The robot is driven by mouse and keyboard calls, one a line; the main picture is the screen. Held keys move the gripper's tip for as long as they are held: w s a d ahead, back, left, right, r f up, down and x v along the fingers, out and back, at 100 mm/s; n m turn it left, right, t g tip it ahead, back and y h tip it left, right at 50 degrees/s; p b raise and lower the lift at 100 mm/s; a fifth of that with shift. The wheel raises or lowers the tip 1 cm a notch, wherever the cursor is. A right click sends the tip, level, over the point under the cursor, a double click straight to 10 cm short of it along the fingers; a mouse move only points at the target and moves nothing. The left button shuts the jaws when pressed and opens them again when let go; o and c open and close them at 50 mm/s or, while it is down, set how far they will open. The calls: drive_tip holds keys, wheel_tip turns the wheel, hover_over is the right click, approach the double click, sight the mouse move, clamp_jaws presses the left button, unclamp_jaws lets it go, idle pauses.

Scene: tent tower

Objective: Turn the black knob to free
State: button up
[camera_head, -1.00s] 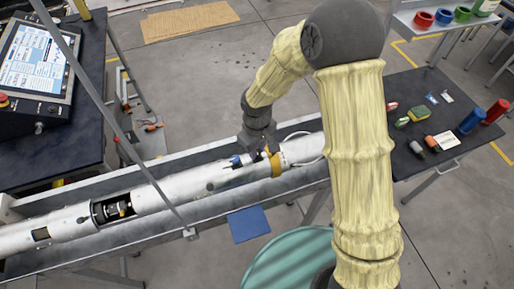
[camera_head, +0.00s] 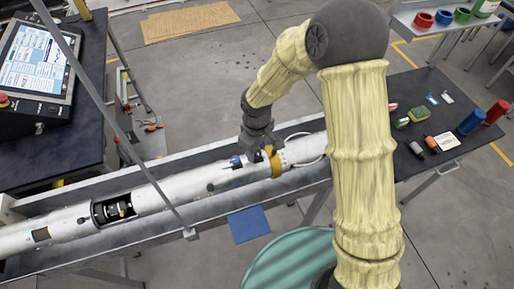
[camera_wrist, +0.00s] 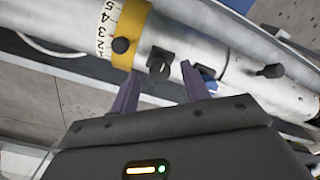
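A white tube (camera_head: 160,192) lies along a long metal trough. Near its right part is a yellow band (camera_wrist: 132,32), which also shows in the head view (camera_head: 274,163). In the wrist view a round black knob (camera_wrist: 121,46) sits on the yellow band. In the head view the fingers are mostly hidden.
A thin grey pole (camera_head: 120,125) crosses in front of the trough (camera_head: 110,258). A control console (camera_head: 36,65) stands at left. A dark table (camera_head: 425,90) with small items is at right.

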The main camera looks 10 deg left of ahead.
sight(257, 152)
wheel_tip(257, 152, up, 17)
drive_tip(key=b, duration=0.2)
drive_tip(key=shift+r+b, duration=0.15)
drive_tip(key=shift+b, duration=0.15)
idle(0.4)
drive_tip(key=s+d+f+m+t, duration=0.1)
drive_tip(key=d+m, duration=0.3)
drive_tip(key=d, duration=0.4)
drive_tip(key=s+d+f+m, duration=0.3)
drive_tip(key=s+d+m, duration=0.1)
drive_tip(key=d, duration=0.5)
drive_tip(key=s+d+f+m+t, duration=0.1)
drive_tip(key=s+d+f+m, duration=0.1)
drive_tip(key=d+m, duration=0.3)
drive_tip(key=d+f, duration=0.1)
drive_tip(key=d, duration=0.2)
drive_tip(key=shift+s+d+t, duration=0.15)
drive_tip(key=shift+d+t, duration=0.05)
drive_tip(key=shift+t, duration=0.1)
